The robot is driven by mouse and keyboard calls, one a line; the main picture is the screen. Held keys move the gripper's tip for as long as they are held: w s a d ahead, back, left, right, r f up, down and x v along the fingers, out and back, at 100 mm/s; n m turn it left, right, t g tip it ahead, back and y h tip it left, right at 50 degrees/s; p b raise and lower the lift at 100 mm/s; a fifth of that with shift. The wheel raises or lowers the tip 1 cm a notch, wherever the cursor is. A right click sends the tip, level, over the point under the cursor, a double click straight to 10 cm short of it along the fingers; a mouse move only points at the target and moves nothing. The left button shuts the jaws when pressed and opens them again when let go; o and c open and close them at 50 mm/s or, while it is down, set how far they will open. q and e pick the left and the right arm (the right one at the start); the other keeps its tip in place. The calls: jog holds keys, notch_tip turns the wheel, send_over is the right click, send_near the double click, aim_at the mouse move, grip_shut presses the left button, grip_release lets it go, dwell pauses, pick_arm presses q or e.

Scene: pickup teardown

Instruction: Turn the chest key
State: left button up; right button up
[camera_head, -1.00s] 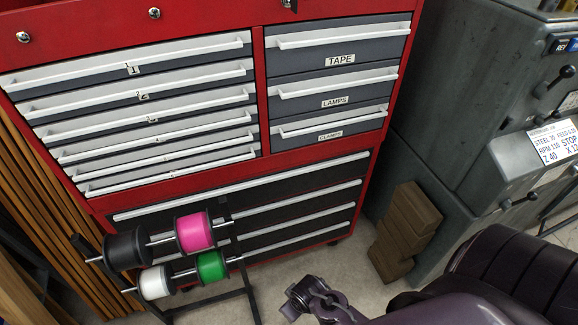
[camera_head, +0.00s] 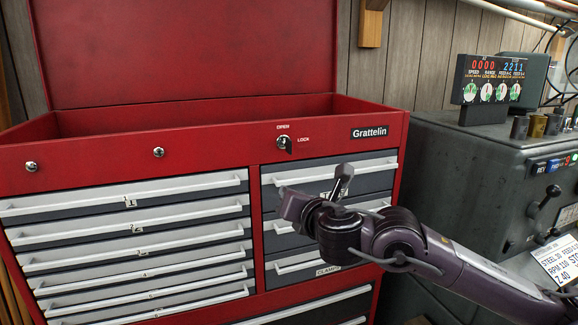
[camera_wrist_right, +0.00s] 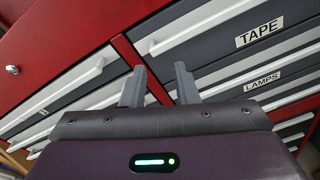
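The chest key (camera_head: 285,143) sits in the lock on the red upper front of the tool chest (camera_head: 215,150), below the word OPEN and left of the word LOCK. My right gripper (camera_head: 318,190) is in front of the right-hand drawers, below and slightly right of the key, and hides part of the drawer labels. In the right wrist view its two fingers (camera_wrist_right: 158,78) are apart with nothing between them, facing the drawer fronts. The key does not show in the right wrist view. My left gripper is in neither view.
The chest lid (camera_head: 185,50) stands raised over the open top compartment. White drawer handles (camera_head: 125,202) jut from the front. A grey machine (camera_head: 450,165) with a lever and display stands close at the right, beside my right arm.

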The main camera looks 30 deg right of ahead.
aim_at(291, 144)
notch_tip(291, 144, up, 8)
jog(key=d+n+t, duration=0.1)
jog(key=n, duration=0.4)
jog(key=p+x, duration=0.1)
jog(key=x, duration=0.1)
jog(key=p+x, duration=0.1)
jog(key=x, duration=0.1)
jog(key=r+p+x, duration=0.1)
jog(key=x, duration=0.1)
jog(key=shift+w+d, duration=0.2)
jog(key=shift+d, duration=0.15)
jog(key=shift+w+d+f+p, duration=0.1)
jog(key=shift+w+p, duration=0.2)
jog(key=shift+w, duration=0.3)
grip_shut()
